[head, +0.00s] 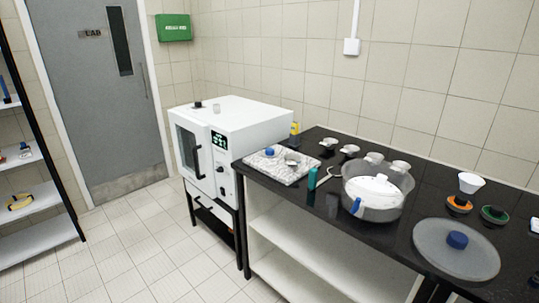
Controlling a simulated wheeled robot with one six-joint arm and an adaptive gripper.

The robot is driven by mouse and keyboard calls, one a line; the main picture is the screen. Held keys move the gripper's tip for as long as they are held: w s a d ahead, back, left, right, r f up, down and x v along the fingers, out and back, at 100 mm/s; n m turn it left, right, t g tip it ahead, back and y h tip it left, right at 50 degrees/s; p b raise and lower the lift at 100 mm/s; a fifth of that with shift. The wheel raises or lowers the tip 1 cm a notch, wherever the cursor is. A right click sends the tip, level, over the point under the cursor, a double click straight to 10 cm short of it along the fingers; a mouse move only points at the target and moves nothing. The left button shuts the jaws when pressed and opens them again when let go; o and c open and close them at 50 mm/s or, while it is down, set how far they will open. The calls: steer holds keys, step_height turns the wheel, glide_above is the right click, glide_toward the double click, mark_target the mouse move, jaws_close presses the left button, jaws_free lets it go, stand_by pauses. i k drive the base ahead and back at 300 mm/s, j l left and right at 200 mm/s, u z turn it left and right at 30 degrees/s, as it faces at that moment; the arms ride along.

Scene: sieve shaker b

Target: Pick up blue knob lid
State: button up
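A wide, translucent grey lid (429,257) with a blue knob (457,239) at its middle lies flat on the black countertop at the right, near the front edge. Its whole outline shows and nothing covers it. My gripper and arm are not in view.
A clear round bowl (378,207) with a white item inside stands left of the lid. Orange (459,205) and green (495,215) discs and a white funnel stand behind it. A speckled tray (262,170) and a white oven (236,118) are further left. The tiled floor (130,250) is clear.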

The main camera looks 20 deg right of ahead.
mark_target(268, 153)
steer(key=i+j+z, duration=0.25)
steer(key=i+j, duration=0.25)
steer(key=i+j+z, duration=0.3)
steer(key=i+j, duration=0.15)
steer(key=j, duration=0.1)
